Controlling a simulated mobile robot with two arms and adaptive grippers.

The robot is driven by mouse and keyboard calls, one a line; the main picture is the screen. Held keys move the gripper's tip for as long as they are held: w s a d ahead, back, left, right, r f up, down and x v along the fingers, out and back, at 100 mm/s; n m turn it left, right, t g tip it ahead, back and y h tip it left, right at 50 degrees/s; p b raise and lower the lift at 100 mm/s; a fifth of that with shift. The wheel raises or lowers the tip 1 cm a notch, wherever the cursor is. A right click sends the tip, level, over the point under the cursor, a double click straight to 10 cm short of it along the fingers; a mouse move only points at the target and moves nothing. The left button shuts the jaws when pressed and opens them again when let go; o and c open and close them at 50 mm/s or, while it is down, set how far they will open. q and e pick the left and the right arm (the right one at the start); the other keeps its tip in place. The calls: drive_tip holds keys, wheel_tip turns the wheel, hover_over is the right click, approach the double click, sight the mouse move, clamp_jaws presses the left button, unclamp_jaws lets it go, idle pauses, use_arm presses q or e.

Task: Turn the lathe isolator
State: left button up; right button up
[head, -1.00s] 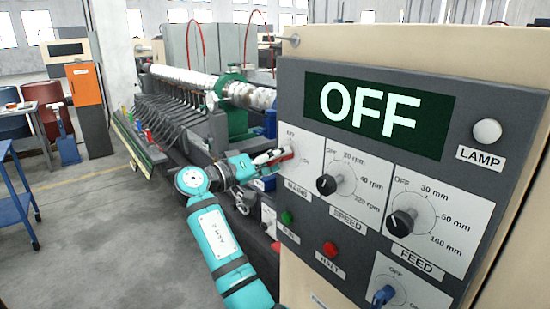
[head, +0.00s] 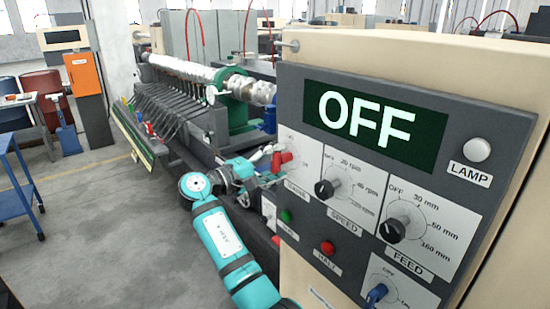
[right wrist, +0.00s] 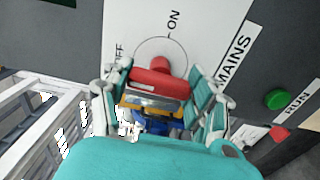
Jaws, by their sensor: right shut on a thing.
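The lathe isolator is a red handle (head: 283,158) on the white MAINS plate, at the left edge of the control panel. In the right wrist view the red handle (right wrist: 153,82) lies between the fingers, below a dial circle with ON at the top and OFF at the left. My right gripper (head: 266,172) reaches it from the left, and in the wrist view its fingers (right wrist: 157,95) are shut around the handle. The arm partly hides the plate in the head view. The display (head: 375,118) reads OFF. My left gripper is out of view.
On the panel are the SPEED knob (head: 327,188), FEED knob (head: 392,230), a green RUN button (head: 286,216), a red HALT button (head: 327,248) and a blue switch (head: 377,293). The lathe (head: 190,100) stands behind my right arm.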

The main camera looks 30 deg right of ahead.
drive_tip(key=shift+r+n, duration=0.15)
drive_tip(key=shift+n, duration=0.15)
drive_tip(key=o, duration=1.2)
drive_tip(key=shift+d, duration=0.1)
drive_tip(key=a, duration=1.2)
drive_tip(key=shift+s, duration=0.4)
